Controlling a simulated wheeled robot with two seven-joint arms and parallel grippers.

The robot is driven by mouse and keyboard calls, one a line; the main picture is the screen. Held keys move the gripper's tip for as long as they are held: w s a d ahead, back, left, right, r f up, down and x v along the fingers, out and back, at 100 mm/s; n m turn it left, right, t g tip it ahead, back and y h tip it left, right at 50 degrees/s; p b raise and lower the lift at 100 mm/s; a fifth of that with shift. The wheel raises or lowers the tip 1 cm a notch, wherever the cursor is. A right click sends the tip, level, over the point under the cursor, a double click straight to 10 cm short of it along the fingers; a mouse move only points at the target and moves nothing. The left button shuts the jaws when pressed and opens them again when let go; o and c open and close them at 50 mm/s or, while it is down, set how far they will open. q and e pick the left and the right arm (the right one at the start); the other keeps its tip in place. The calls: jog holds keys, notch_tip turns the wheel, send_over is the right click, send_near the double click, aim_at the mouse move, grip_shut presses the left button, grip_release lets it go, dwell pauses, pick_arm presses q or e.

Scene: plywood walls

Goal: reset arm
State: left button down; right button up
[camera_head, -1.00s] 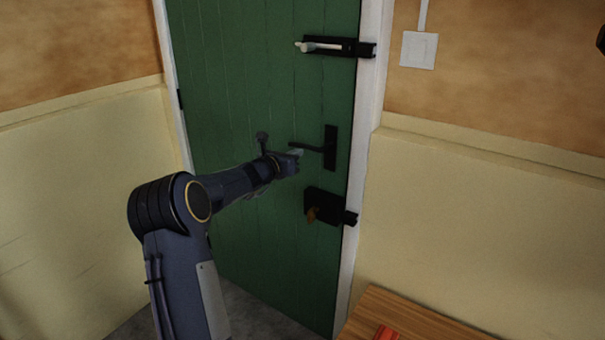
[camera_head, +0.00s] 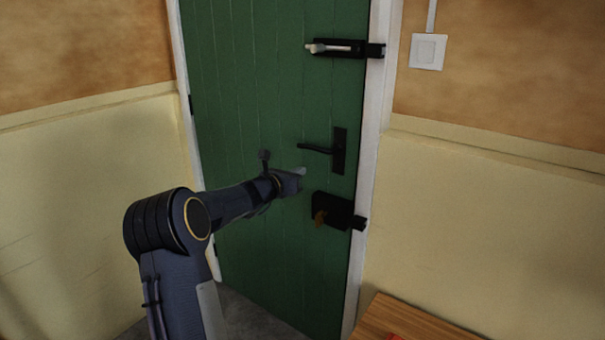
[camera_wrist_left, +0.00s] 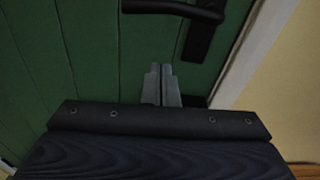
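My left arm comes in from the lower left and reaches towards the green door (camera_head: 265,90). My left gripper (camera_head: 299,172) is just below the black lever handle (camera_head: 318,149) and appears apart from it. In the left wrist view the two grey fingers of my left gripper (camera_wrist_left: 162,84) are together with nothing visible between them. The handle (camera_wrist_left: 175,9) shows above them at the top of that view. My right gripper is not in view.
A black bolt (camera_head: 345,48) is near the door's top and a black lock box (camera_head: 332,210) with a brown key is below the handle. A light switch (camera_head: 428,51) is on the right wall. A wooden surface (camera_head: 410,322) stands at the lower right.

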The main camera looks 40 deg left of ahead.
pick_arm(q)
jog(key=s, duration=0.7)
jog(key=shift+s+d+r, duration=0.25)
jog(key=shift+r, duration=0.15)
jog(key=shift+d, duration=0.1)
jog(key=s+d+r+m+g+h, duration=0.2)
jog(key=d+m+h, duration=0.3)
jog(key=d+m, duration=0.8)
jog(key=s+d+f+m+g+h, duration=0.1)
jog(key=s+d+m+g+h, duration=0.15)
jog(key=s+d+m, duration=0.5)
jog(key=s+d+f+m+g+h, duration=0.1)
jog(key=s+d+f+m+g, duration=0.2)
jog(key=d, duration=0.8)
jog(key=s+d+f+m+g+y, duration=0.2)
jog(key=s+f+m, duration=0.3)
jog(key=s+m, duration=0.3)
jog(key=s+d+f+m+g+y, duration=0.1)
jog(key=s+d+f+m+g, duration=0.15)
jog(key=s+f+m, duration=0.45)
notch_tip(320, 180, up, 16)
jog(key=s+n+p, duration=0.2)
jog(key=p, duration=1)
jog(key=shift+f+p, duration=0.15)
jog(key=shift+p, duration=0.15)
